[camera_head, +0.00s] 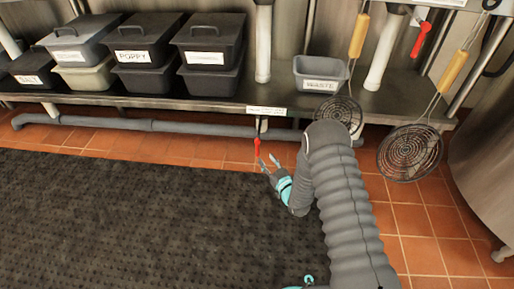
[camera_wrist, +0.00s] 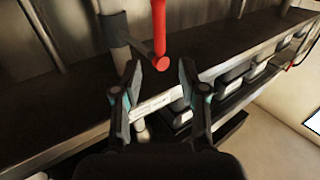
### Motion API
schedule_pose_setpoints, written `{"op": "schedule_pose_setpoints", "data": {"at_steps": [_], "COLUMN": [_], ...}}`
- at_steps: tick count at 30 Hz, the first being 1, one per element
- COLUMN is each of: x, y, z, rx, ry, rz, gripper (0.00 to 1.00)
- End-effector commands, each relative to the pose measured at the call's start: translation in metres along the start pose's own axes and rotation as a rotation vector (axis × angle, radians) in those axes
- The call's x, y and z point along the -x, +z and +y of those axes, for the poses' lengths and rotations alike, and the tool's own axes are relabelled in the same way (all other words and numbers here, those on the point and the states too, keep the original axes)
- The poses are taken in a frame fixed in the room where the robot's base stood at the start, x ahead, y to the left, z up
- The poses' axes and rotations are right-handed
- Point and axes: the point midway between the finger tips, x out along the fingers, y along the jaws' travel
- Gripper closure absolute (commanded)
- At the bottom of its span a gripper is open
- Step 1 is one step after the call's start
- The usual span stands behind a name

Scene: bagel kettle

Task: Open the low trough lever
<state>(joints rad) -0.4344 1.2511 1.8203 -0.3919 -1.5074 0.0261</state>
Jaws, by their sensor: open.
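The low trough lever (camera_head: 257,147) is a small red handle hanging below the shelf's front edge, by the grey pipe. It also shows in the wrist view as a red bar (camera_wrist: 159,30) with a rounded end, at top centre. My gripper (camera_head: 267,162) is just below and right of the lever in the head view. In the wrist view my gripper (camera_wrist: 158,76) is open, with its fingers apart and nothing between them. The lever's rounded end appears just beyond and between the fingertips. I cannot tell whether they touch.
A grey pipe (camera_head: 180,127) runs low along the steel shelf (camera_head: 225,104). Dark lidded bins (camera_head: 146,40) and a grey waste tub (camera_head: 320,74) stand on the shelf. Strainers (camera_head: 410,153) hang at right. Another red lever (camera_head: 421,39) is higher up. The dark mat (camera_head: 130,215) is clear.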

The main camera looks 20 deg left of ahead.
Motion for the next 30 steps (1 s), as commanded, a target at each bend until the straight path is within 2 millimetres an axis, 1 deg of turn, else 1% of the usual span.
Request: {"op": "schedule_pose_setpoints", "data": {"at_steps": [1, 3, 9, 15, 21, 28, 29, 30], "x": [-0.010, -0.024, -0.059, -0.082, -0.091, -0.091, -0.091, -0.091], "y": [0.000, 0.001, 0.000, 0.001, 0.000, 0.000, 0.000, 0.000], "z": [-0.001, -0.001, 0.000, 0.000, 0.000, 0.000, 0.000, 0.000], "rx": [0.000, 0.001, 0.000, 0.000, -0.001, -0.001, -0.001, -0.001], "ry": [-0.002, -0.002, -0.001, -0.001, 0.001, 0.001, 0.001, 0.001], "rz": [0.002, 0.001, 0.002, 0.000, -0.001, -0.002, -0.002, -0.002], "gripper": [0.58, 0.58, 0.58, 0.58, 0.58, 0.58, 0.63, 0.73]}}
